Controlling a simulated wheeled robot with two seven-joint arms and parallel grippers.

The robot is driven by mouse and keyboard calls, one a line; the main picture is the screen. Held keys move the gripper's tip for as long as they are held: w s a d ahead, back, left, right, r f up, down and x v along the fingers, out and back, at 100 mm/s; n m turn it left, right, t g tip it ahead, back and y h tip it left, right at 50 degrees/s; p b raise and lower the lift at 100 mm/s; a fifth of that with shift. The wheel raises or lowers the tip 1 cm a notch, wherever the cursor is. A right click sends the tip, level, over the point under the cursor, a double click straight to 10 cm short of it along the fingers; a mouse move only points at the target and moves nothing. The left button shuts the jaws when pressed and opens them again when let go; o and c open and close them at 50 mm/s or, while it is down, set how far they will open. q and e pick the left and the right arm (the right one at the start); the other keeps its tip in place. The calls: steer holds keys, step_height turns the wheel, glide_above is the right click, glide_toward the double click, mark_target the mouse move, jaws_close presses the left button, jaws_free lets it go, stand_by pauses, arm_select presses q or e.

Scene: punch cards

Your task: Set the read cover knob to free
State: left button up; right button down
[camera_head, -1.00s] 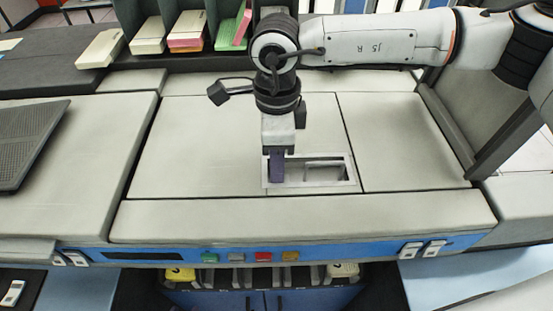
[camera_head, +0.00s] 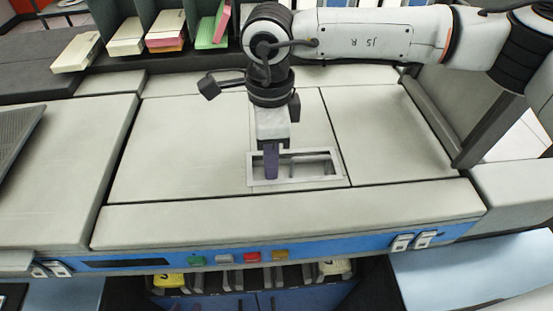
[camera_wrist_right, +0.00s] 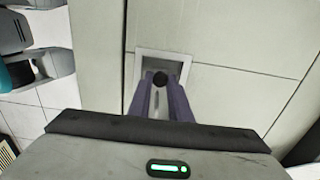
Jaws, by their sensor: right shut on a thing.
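The read cover knob (camera_wrist_right: 160,79) shows in the right wrist view as a small black round end between my fingertips. It sits at a framed rectangular recess (camera_head: 335,167) in the pale machine top. My right gripper (camera_head: 271,176) points down into the left part of this recess, its purple fingers shut on the knob. The fingers also show in the right wrist view (camera_wrist_right: 160,90), one on each side of the knob. In the head view the fingers hide the knob. My left gripper is in neither view.
Pale cover panels (camera_head: 190,150) surround the recess. Green, white, red and orange buttons (camera_head: 251,257) line the blue front strip. Card stacks (camera_head: 165,30) stand in slots at the back left. A dark sloped rail (camera_head: 490,130) stands at the right.

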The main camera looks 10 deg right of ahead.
steer(key=c, duration=1.9)
jaws_free()
steer(key=shift+d, duration=0.25)
step_height(320, 180, up, 10)
steer(key=shift+r+b, duration=0.15)
steer(key=shift+b, duration=0.3)
steer(key=shift+s, duration=0.1)
